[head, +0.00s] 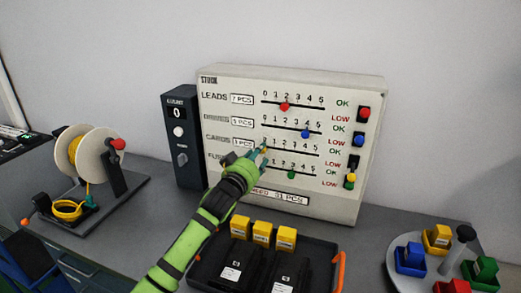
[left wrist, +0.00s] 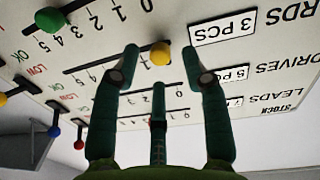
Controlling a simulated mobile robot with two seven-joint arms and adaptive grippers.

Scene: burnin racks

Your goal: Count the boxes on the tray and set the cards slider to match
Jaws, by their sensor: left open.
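The stock panel (head: 352,88) stands against the wall with several slider rows. The yellow cards knob (head: 265,147) is at the low end of its row, near 0; it also shows in the left wrist view (left wrist: 160,53), beside the "3 PCS" label. My left gripper (head: 262,152) is open at this knob. In the wrist view its fingers stand on either side of the knob, not closed on it. The dark tray (head: 322,252) is below the panel, with three yellow boxes (head: 262,232) along its back and dark labelled items in front. My right gripper is not in view.
A red knob (head: 284,106), a blue knob (head: 305,133) and a green knob (head: 291,174) sit on the other rows. Left are a dark count box (head: 183,140) and a wire spool (head: 92,158). A round tray (head: 400,282) with coloured blocks is at right.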

